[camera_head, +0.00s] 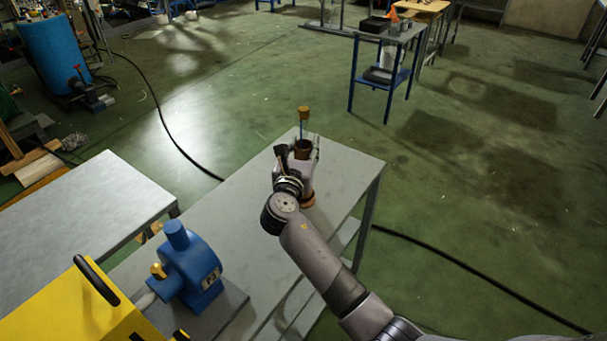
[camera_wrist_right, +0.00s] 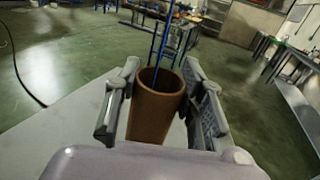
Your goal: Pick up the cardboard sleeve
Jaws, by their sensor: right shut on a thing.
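The cardboard sleeve (camera_head: 303,147) is a brown open-topped tube near the far end of the grey table. In the right wrist view the sleeve (camera_wrist_right: 154,112) stands upright between the two finger pads. My right gripper (camera_head: 304,156) is shut on it, one finger on each side; its fingers also show in the wrist view (camera_wrist_right: 160,100). The sleeve's lower part is hidden by my wrist in both views, so I cannot tell whether it touches the tabletop. My left gripper is not in view.
A thin blue rod with a cork-like top (camera_head: 303,113) rises at the sleeve's mouth. A round brown piece (camera_head: 307,200) shows beside my wrist. A blue pump-like device (camera_head: 190,263) and yellow equipment (camera_head: 70,310) stand nearer. The grey tabletop (camera_head: 245,195) left of my wrist is clear.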

